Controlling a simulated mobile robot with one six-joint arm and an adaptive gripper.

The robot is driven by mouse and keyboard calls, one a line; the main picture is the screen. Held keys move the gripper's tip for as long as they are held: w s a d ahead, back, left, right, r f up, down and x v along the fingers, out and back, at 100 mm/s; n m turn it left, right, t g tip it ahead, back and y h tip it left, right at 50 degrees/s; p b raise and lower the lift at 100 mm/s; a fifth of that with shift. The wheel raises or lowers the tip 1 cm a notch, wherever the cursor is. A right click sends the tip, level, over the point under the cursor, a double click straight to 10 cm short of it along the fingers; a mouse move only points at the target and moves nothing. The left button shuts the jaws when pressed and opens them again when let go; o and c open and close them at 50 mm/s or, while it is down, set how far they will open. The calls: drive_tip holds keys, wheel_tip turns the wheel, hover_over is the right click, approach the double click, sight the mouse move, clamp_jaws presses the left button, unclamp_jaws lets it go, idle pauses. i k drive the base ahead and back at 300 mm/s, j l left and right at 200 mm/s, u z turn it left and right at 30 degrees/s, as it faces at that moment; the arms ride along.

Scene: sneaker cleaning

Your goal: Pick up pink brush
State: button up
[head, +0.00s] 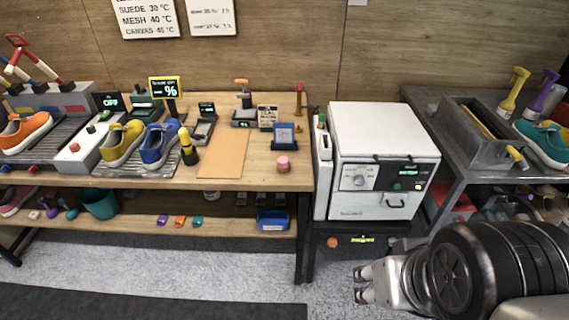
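A small round pink item (283,163), which looks like the pink brush, stands on the right end of the wooden table (240,183), near its front edge. Its bristles cannot be made out. My gripper (359,285) is at the lower right, low over the floor in front of the white cabinet. It points left, well apart from the pink item. Its two fingers show a gap between them, with nothing held.
A blue stand (284,137) is just behind the pink item, and a brown mat (223,154) lies to its left. Colored sneakers (160,145) and a yellow-black bottle (188,147) stand farther left. The white cabinet (383,130) is right of the table.

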sight(283, 165)
drive_tip(key=i+j, duration=0.4)
drive_tip(key=i, duration=0.15)
drive_tip(key=i+j, duration=0.4)
drive_tip(key=i, duration=0.2)
